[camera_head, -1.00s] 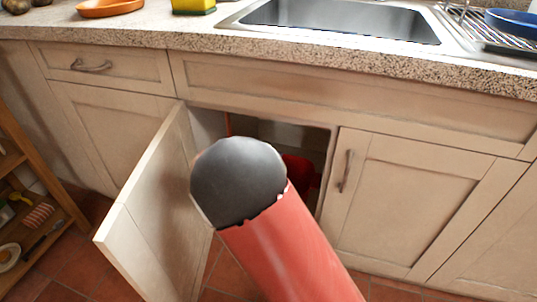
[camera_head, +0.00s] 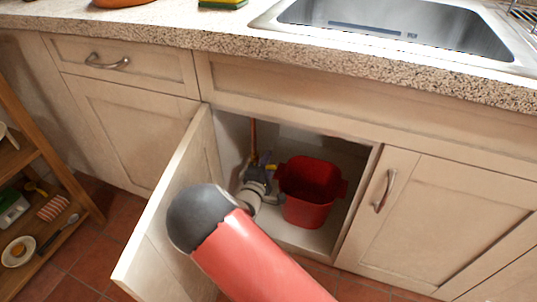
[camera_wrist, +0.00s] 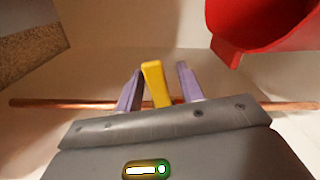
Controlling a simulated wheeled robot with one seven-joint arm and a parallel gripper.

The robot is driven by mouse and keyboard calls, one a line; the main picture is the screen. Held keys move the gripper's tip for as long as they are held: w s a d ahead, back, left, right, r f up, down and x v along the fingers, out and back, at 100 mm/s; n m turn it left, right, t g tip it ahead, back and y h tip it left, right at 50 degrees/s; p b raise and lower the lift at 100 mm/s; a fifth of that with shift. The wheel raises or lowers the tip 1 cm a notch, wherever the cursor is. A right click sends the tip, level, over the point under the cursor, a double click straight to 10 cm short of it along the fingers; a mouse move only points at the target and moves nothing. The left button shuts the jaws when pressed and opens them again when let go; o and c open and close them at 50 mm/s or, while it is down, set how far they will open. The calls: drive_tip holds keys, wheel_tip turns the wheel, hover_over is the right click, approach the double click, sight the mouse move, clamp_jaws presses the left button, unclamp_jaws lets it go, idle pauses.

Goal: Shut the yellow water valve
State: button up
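The yellow valve handle (camera_wrist: 155,84) stands between the two purple fingers of my gripper (camera_wrist: 158,86) in the wrist view. The fingers are apart, with a narrow gap on each side of the handle, so the gripper is open around it. A copper pipe (camera_wrist: 60,104) runs behind the handle. In the head view my gripper (camera_head: 264,162) is inside the open cabinet, close to the upright copper pipe (camera_head: 253,136). A small yellow spot, likely the handle (camera_head: 271,168), shows by the fingers there; the details are too small to tell.
A red bucket (camera_head: 310,190) stands in the cabinet just right of my gripper; it also shows in the wrist view (camera_wrist: 262,25). The open cabinet door (camera_head: 170,215) is on the left. The countertop (camera_head: 240,45) and sink are above. A wooden shelf (camera_head: 35,140) stands far left.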

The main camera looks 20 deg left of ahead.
drive_tip(key=shift+w, duration=0.25)
clamp_jaws()
drive_tip(key=shift+d+f, duration=0.1)
